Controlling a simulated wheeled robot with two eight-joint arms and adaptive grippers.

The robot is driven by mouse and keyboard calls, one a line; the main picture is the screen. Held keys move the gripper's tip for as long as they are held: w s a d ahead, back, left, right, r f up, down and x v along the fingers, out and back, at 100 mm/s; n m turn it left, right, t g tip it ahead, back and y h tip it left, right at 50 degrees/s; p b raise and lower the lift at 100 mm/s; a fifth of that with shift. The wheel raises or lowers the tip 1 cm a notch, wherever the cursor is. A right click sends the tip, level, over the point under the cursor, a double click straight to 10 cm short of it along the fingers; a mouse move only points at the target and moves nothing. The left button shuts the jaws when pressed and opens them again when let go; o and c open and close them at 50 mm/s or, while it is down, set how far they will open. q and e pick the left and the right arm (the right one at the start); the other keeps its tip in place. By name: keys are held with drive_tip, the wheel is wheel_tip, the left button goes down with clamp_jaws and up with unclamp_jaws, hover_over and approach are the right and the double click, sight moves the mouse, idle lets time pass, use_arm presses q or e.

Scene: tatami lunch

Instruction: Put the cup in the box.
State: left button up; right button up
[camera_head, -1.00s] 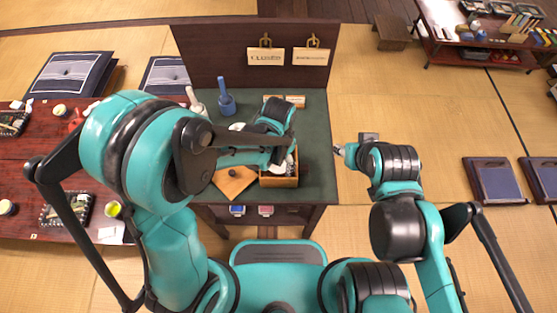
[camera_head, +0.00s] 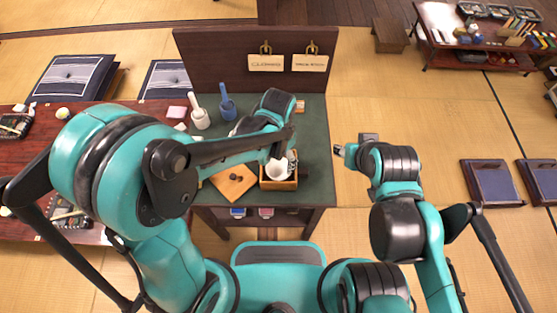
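A white cup (camera_head: 277,170) shows inside the small wooden box (camera_head: 280,185) at the front of the green-topped table. The cup's opening faces up toward the camera, and it sits in the left part of the box. A dark, patterned item (camera_head: 292,163) is beside it in the box. My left arm reaches over the table from the left, just behind the box. Its fingers are hidden behind my own arm links, so I cannot tell whether it touches the cup. My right gripper (camera_head: 340,150) is off the table's right edge, apart from the box; its fingers are too small to read.
A wooden board (camera_head: 234,182) lies left of the box. A white bottle-like item (camera_head: 200,114) and a blue one (camera_head: 227,104) stand at the back left. A dark panel (camera_head: 225,68) with hanging signs closes the table's back. The right tabletop strip is clear.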

use_arm(q)
wheel_tip(320, 180, up, 7)
drive_tip(key=p, duration=0.2)
drive_tip(key=s+a+r+n+t, duration=0.2)
drive_tip(key=a+r+n+t, duration=0.1)
drive_tip(key=a, duration=0.6)
drive_tip(key=s+a+r+n+t, duration=0.3)
drive_tip(key=a+r+n, duration=0.3)
drive_tip(key=a, duration=0.2)
drive_tip(key=shift+a+r+t, duration=0.35)
drive_tip(key=shift+a+t, duration=0.05)
drive_tip(key=shift+t, duration=0.2)
drive_tip(key=shift+s, duration=0.1)
drive_tip(key=shift+f+b, duration=0.55)
